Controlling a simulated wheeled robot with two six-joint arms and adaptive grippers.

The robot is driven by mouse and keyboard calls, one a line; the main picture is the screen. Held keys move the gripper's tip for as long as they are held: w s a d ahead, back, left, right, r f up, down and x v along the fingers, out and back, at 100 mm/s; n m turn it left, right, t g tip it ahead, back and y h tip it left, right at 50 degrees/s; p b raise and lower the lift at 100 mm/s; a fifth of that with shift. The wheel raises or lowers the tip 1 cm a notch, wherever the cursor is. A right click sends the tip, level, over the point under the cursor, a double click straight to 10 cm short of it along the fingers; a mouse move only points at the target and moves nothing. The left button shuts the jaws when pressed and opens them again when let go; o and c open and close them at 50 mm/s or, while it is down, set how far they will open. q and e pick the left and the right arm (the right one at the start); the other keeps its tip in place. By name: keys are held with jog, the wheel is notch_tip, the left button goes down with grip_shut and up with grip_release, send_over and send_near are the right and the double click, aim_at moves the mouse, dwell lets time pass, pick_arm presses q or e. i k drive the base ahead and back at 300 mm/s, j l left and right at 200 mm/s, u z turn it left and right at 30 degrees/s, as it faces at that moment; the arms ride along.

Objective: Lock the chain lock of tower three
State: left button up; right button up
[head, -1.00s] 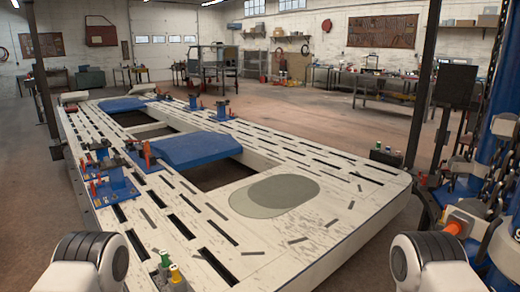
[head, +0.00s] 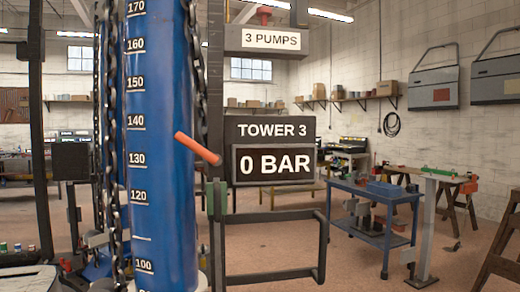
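A blue column (head: 160,210) with a white number scale stands close by at the left in the head view. The sign "TOWER 3" (head: 272,130) and a display reading "0 BAR" (head: 273,164) are to its right. A dark chain (head: 112,150) hangs along the column's left side. Another chain (head: 197,70) runs down its upper right edge. An orange rod-like handle (head: 197,149) sticks out at the column's right side, tilted down to the right. I cannot tell which part is the chain lock. Neither gripper is in view.
A dark rail frame (head: 275,279) stands below the display. A "3 PUMPS" sign (head: 271,40) hangs above. Part of the white bench (head: 25,279) shows at the lower left.

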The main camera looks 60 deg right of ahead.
aim_at(216, 160)
jog(key=z, duration=1.4)
